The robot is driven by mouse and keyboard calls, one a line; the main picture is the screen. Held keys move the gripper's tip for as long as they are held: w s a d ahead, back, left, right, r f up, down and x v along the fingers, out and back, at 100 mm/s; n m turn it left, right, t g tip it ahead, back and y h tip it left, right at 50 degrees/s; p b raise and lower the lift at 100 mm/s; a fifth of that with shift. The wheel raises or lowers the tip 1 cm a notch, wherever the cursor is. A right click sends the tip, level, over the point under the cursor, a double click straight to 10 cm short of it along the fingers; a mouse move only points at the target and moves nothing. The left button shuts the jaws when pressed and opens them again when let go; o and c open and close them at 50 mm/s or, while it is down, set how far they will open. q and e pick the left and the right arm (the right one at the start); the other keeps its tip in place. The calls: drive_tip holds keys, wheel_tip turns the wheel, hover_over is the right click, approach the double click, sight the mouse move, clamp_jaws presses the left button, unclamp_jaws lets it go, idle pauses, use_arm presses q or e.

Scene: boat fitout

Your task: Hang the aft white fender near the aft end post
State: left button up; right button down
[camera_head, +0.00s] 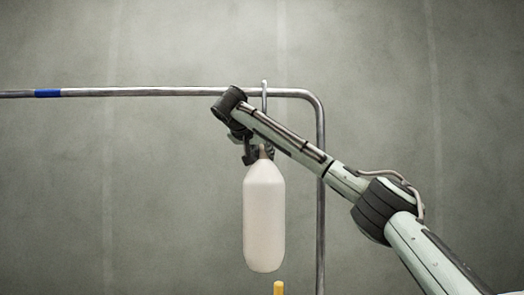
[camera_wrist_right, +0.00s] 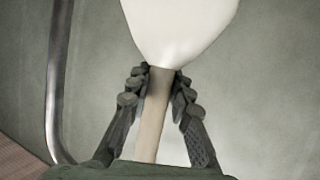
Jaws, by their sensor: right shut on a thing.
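The white fender (camera_head: 264,218) hangs upright below my right gripper (camera_head: 258,154) in the head view. The right gripper is shut on the fender's tan neck (camera_wrist_right: 153,112), with its fingers on both sides of it in the right wrist view. The fender's white body (camera_wrist_right: 180,25) fills the top of that view. A grey hook (camera_head: 264,84) rises above the gripper at the metal rail (camera_head: 180,91); I cannot tell whether it rests on the rail. The aft end post (camera_head: 320,225) stands just right of the fender. My left gripper is not in view.
A blue band (camera_head: 47,93) marks the rail at the far left. A yellow piece (camera_head: 278,288) shows at the bottom edge below the fender. The rail between the blue band and my gripper is bare. A plain grey wall (camera_head: 150,200) stands behind.

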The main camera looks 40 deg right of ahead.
drive_tip(key=shift+d, duration=0.1)
drive_tip(key=c, duration=1.3)
unclamp_jaws()
drive_tip(key=shift+f, duration=0.2)
drive_tip(key=v, duration=1.2)
